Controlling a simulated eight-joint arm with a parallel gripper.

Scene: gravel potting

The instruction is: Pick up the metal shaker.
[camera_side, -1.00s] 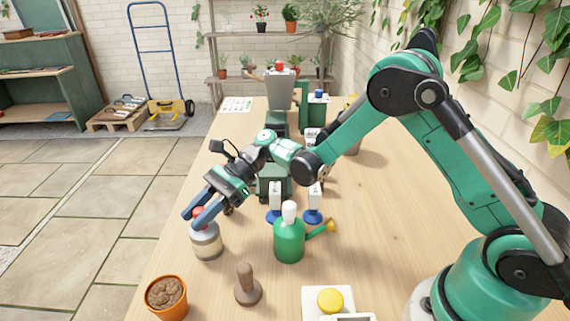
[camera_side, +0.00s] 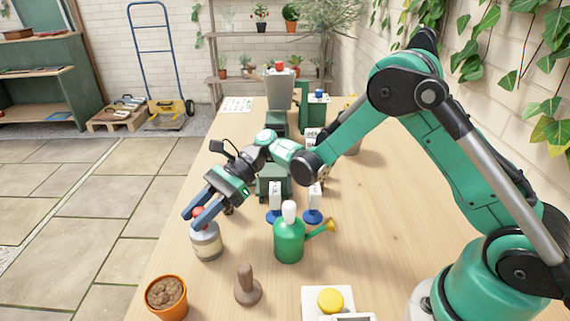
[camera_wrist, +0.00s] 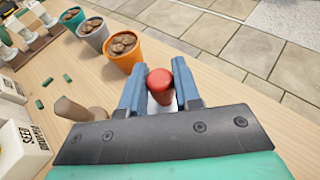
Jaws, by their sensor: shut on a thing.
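The metal shaker (camera_side: 206,243) is a grey canister with a pale band and a red knob. It stands upright at the left edge of the wooden table in the side view. My gripper (camera_side: 197,218) reaches down to its top from the upper right, with its blue fingers on either side of the red knob. In the wrist view the red knob (camera_wrist: 160,84) sits between the two blue fingers, which are shut on it. The shaker's body is mostly hidden there. I see no gap between its base and the table.
A wooden tamper (camera_side: 247,287) and an orange pot (camera_side: 167,297) of brown filling stand in front. A yellow button (camera_side: 330,300) is at the front.

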